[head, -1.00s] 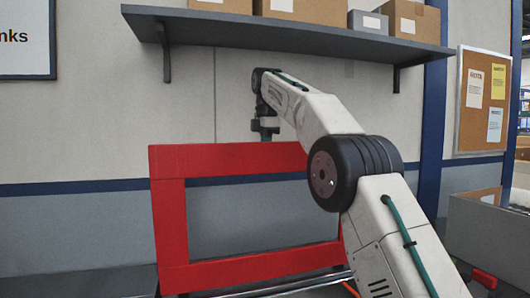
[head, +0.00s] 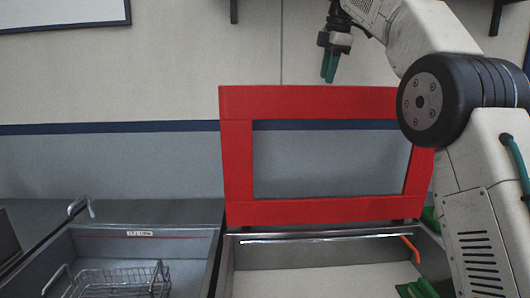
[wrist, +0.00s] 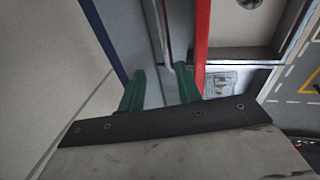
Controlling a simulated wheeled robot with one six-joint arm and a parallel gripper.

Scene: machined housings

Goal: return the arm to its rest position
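My gripper (head: 329,78) hangs at the upper middle of the head view, its two green fingers pointing down. Its tips are just above the top bar of the red frame (head: 300,102) in the picture; no contact shows. In the wrist view the green fingers of my gripper (wrist: 160,85) stand apart, with nothing held between them. My arm is bent at a black joint at the right of the head view.
The upright red frame stands at the back of an open grey bin (head: 310,255) with an orange-tipped bar. A grey basin (head: 140,246) with a wire basket (head: 118,281) is at the left. Green items (head: 415,289) lie at the bin's right. The wall is behind.

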